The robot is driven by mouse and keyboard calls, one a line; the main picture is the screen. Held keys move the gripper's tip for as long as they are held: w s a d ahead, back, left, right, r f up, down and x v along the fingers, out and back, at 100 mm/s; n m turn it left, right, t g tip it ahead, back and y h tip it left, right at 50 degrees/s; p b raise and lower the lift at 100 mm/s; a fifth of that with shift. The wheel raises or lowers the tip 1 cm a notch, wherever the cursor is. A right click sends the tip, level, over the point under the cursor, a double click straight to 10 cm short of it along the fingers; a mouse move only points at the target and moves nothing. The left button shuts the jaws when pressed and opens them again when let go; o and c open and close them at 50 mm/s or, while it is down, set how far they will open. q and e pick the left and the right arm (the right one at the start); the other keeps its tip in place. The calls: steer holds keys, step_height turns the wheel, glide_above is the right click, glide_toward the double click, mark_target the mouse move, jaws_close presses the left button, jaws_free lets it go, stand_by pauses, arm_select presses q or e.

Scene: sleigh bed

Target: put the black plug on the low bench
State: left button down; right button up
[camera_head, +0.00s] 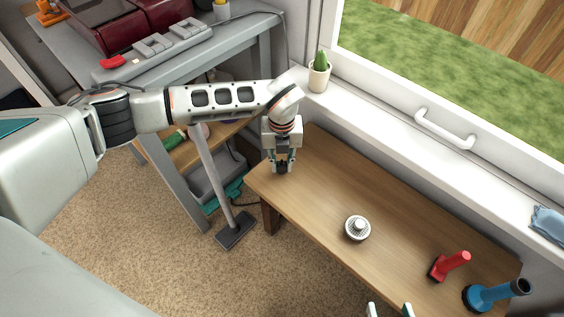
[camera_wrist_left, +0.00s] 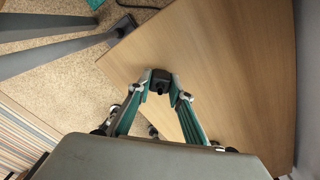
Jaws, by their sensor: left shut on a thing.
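The black plug (camera_head: 282,168) is between the fingertips of my left gripper (camera_head: 281,163), over the far-left end of the low wooden bench (camera_head: 330,186). The left wrist view shows the plug (camera_wrist_left: 160,80) gripped between the green-padded fingers of the left gripper (camera_wrist_left: 161,86), above the bench top (camera_wrist_left: 225,60) near its edge. I cannot tell whether the plug touches the bench. Two fingertips of my right gripper (camera_head: 390,310) show at the bottom edge of the head view, apart from each other.
On the bench stand a round white-and-grey object (camera_head: 358,228), a red tool (camera_head: 449,265) and a blue cylinder tool (camera_head: 495,293). A potted cactus (camera_head: 319,74) and blue cloth (camera_head: 548,224) rest on the windowsill. A grey workbench (camera_head: 190,50) stands left. Bench wood around the plug is clear.

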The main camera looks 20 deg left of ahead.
arm_select(q)
steer(key=shift+f, duration=0.65)
arm_select(e)
steer(key=shift+s+f, duration=0.15)
steer(key=shift+f, duration=0.15)
arm_select(q)
steer(key=c, duration=1.8)
jaws_free()
steer(key=shift+o, duration=0.2)
arm_select(e)
steer(key=shift+s, duration=0.1)
arm_select(q)
steer(key=shift+r, duration=0.1)
arm_select(e)
steer(key=shift+f, duration=0.1)
